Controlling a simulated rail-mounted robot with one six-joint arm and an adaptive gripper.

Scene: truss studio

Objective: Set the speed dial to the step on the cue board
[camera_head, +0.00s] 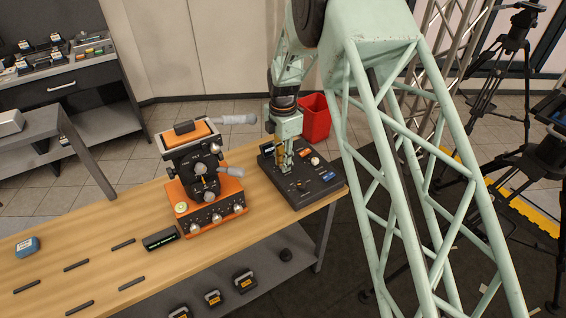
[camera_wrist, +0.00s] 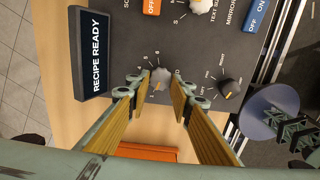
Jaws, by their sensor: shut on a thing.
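In the wrist view a small grey dial (camera_wrist: 160,74) with an orange pointer sits on the dark control panel (camera_wrist: 120,50). Marks ring it, too small to read surely; its pointer faces the lower edge of the picture. My gripper (camera_wrist: 159,80) has its yellow-padded fingers on either side of this dial, shut on it. In the head view my gripper (camera_head: 284,170) points down onto the panel (camera_head: 310,200) and hides the dial. I cannot tell for sure which thing is the cue board. A dark box (camera_head: 161,239) on the table bears green text too small to read.
A black knob (camera_wrist: 230,88), a white knob (camera_wrist: 199,8) and a blue switch (camera_wrist: 256,14) are close by. A sign reads RECIPE READY (camera_wrist: 95,55). The orange machine (camera_head: 205,200) stands left of the panel. A red bin (camera_head: 316,118) is behind.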

